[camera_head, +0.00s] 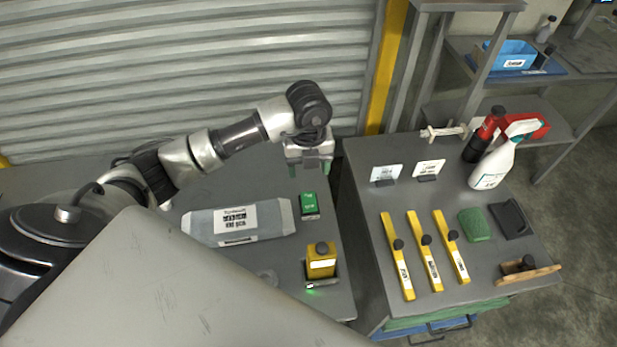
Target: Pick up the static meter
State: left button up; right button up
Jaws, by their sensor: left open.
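A small yellow handheld device (320,261) with a dark top and a white label, which looks like the static meter, stands upright in a dark dock (323,281) with a green light. It is near the right front edge of the left table. My left gripper (311,167) is open and empty over the back right part of that table. It is farther back than the yellow device and apart from it. My right gripper is not in view.
A green labelled box (309,205) lies between my left gripper and the yellow device. A grey labelled package (238,222) lies to its left. The right bench (360,160), across a narrow gap, holds yellow tools (398,262), a green pad (474,225) and a spray bottle (493,166).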

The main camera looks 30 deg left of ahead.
aim_at(321, 256)
jog(key=k+l, duration=1.2)
jog(key=l, duration=0.15)
